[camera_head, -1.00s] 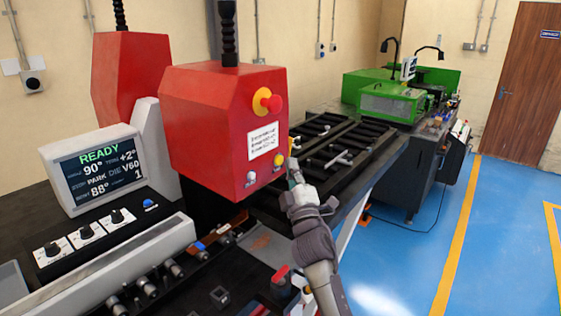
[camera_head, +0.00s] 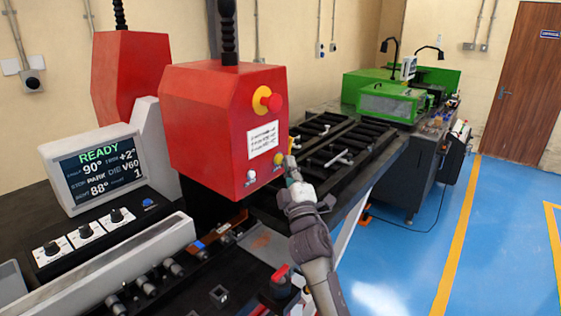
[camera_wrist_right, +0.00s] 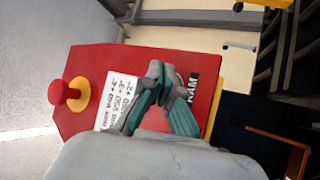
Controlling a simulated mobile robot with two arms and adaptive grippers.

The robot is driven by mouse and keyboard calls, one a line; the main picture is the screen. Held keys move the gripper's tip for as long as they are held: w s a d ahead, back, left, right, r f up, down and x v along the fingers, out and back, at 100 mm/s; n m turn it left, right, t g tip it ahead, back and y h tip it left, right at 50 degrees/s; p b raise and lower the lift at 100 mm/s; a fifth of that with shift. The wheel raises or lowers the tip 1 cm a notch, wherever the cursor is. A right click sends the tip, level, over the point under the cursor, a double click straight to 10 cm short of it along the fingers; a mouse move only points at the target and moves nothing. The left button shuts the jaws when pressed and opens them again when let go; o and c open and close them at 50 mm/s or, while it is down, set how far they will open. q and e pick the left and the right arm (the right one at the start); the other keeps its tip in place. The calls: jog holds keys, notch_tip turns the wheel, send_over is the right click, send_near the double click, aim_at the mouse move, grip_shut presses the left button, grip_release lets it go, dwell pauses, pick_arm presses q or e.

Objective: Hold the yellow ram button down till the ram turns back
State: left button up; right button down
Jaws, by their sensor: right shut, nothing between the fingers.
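The yellow ram button (camera_head: 279,160) sits low on the right face of the red machine head (camera_head: 212,125). My right gripper (camera_head: 289,161) is shut and empty, its fingertips just right of the button. Whether they touch it I cannot tell. In the right wrist view, the shut fingertips (camera_wrist_right: 158,70) point at the red face beside the "RAM" label (camera_wrist_right: 192,88), and the button is hidden there. The display (camera_head: 100,170) reads READY, 90°, PARK and 88°. My left gripper is not in view.
A red emergency knob on a yellow base (camera_head: 266,100) is above the button, with a white label (camera_head: 263,139) between. A small white button (camera_head: 251,176) is lower left. A black slotted table (camera_head: 335,145) lies behind my right gripper.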

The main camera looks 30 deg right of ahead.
jog(key=shift+w+a, duration=0.25)
jog(key=shift+w, duration=0.25)
dwell(2.2)
jog(key=shift+s, duration=0.1)
dwell(2.9)
jog(key=shift+s+d, duration=0.35)
jog(key=shift+s, duration=0.4)
jog(key=s, duration=0.1)
jog(key=s+d+p, duration=0.1)
jog(key=s, duration=0.1)
jog(key=s+d+p, duration=0.1)
jog(key=shift+s, duration=0.3)
jog(key=shift+f, duration=0.1)
dwell(0.3)
